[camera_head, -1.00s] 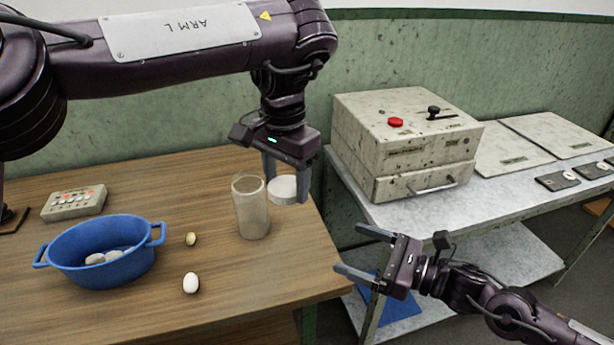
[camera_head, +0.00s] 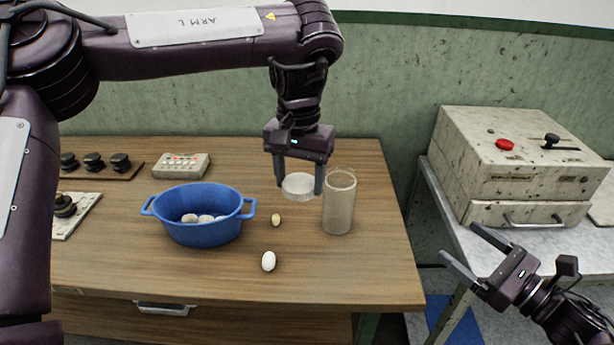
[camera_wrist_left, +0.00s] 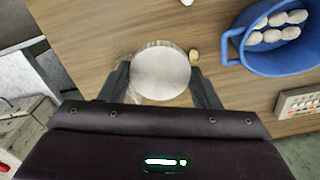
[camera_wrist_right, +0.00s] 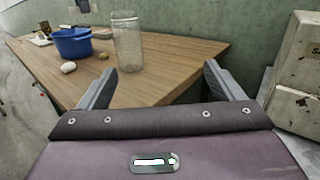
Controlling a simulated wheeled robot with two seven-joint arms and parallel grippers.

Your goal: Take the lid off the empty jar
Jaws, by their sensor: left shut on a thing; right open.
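The clear, empty jar (camera_head: 341,208) stands upright and uncovered on the wooden table, near its right end. My left gripper (camera_head: 300,188) is shut on the round whitish lid (camera_head: 298,187), just left of the jar's rim and apart from the table. In the left wrist view the lid (camera_wrist_left: 161,74) sits between the fingers and hides most of the jar behind it. My right gripper (camera_head: 461,246) is open and empty, off the table's right side. The right wrist view shows the jar (camera_wrist_right: 126,45) beyond its fingers, with no lid on it.
A blue basin (camera_head: 200,232) holding several cocoons is left of the jar. A white cocoon (camera_head: 268,261) and a yellowish one (camera_head: 276,220) lie loose. A button box (camera_head: 181,165) is behind. A boxy machine (camera_head: 520,165) stands on the metal table at right.

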